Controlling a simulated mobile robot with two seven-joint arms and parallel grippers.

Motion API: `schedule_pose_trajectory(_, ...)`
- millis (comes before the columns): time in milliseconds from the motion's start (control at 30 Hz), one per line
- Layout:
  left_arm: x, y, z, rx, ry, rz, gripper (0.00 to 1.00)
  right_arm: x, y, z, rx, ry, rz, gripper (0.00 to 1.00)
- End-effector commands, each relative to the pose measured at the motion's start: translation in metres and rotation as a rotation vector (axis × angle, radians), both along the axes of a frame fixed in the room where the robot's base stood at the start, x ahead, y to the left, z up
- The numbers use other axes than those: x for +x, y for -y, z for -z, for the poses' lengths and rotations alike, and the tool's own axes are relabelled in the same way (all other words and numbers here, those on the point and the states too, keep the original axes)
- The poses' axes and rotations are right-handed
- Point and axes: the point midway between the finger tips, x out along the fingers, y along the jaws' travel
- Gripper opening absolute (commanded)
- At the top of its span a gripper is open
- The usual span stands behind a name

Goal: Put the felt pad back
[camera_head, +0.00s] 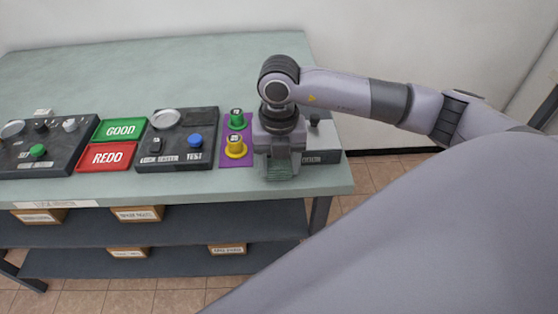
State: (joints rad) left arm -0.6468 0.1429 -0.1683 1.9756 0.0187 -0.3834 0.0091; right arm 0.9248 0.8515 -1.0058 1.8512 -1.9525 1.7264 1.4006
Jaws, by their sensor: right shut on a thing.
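My right gripper (280,172) points down over the right front part of the table. It is shut on a small dark green piece (279,177) between its fingers, which looks like the felt pad. The fingers hide much of it, and I cannot tell whether it touches the tabletop. My left gripper is not in view.
Left of my right gripper, a purple mat (226,150) bears a green weight (237,121) and a yellow weight (235,147). A grey box (322,142) stands right behind it. Further left are a TEST panel (185,120), GOOD plate (120,129), REDO plate (106,157) and another panel (50,150).

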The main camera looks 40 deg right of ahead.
Motion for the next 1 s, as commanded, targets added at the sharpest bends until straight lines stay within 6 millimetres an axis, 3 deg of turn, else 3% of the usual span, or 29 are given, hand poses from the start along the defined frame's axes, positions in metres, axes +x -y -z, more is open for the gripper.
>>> schedule_pose_trajectory(333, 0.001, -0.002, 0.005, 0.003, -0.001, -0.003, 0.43, 0.000, 0.000, 0.005, 0.000, 0.001, 0.000, 0.32)
schedule_pose_trajectory(367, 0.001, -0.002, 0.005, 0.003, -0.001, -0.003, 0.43, 0.000, 0.000, 0.004, 0.000, 0.001, 0.000, 0.60)
schedule_pose_trajectory(433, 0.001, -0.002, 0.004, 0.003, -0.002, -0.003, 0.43, 0.000, 0.000, 0.003, 0.000, 0.001, 0.000, 0.82)
schedule_pose_trajectory(767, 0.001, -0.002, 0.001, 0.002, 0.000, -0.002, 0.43, 0.000, 0.000, 0.002, 0.001, 0.001, 0.000, 0.82)
schedule_pose_trajectory(1000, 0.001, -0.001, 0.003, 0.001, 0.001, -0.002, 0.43, 0.003, -0.001, -0.030, 0.003, 0.007, 0.000, 0.82)
